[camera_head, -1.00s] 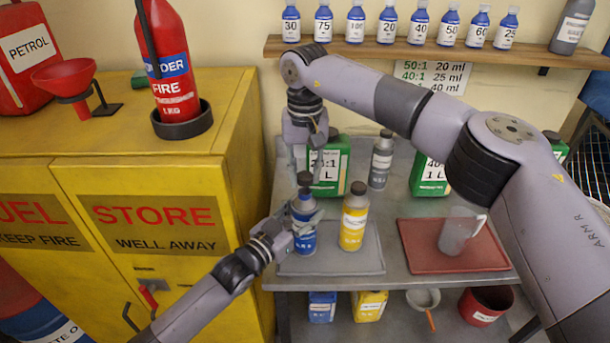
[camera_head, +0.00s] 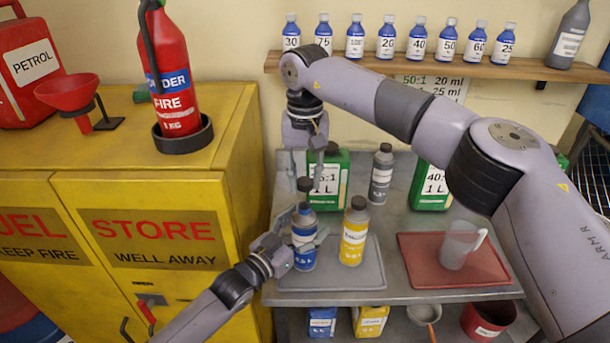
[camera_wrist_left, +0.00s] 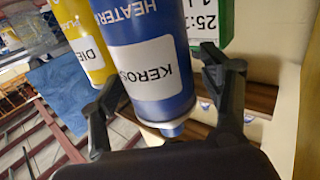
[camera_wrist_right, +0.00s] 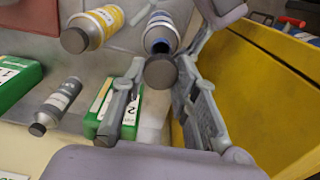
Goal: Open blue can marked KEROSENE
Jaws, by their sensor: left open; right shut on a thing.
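The blue can marked KEROSENE (camera_head: 303,240) stands upright on the grey tray (camera_head: 362,275); its label shows upside down in the left wrist view (camera_wrist_left: 148,75). Its neck is bare. Its dark cap (camera_head: 305,184) is a little above the neck, apart from it. The cap sits between the fingers of my right gripper (camera_wrist_right: 160,88), which is shut on it from above. The can's open top (camera_wrist_right: 161,46) shows beyond the cap in the right wrist view. My left gripper (camera_wrist_left: 168,105) is open, with one finger on each side of the can.
A yellow can (camera_head: 354,235) stands just right of the blue one on the tray. Green cans (camera_head: 329,180) and a grey bottle (camera_head: 381,175) stand behind. A clear jug (camera_head: 458,245) is on a red tray (camera_head: 418,270). The yellow cabinet (camera_head: 235,190) is close on the left.

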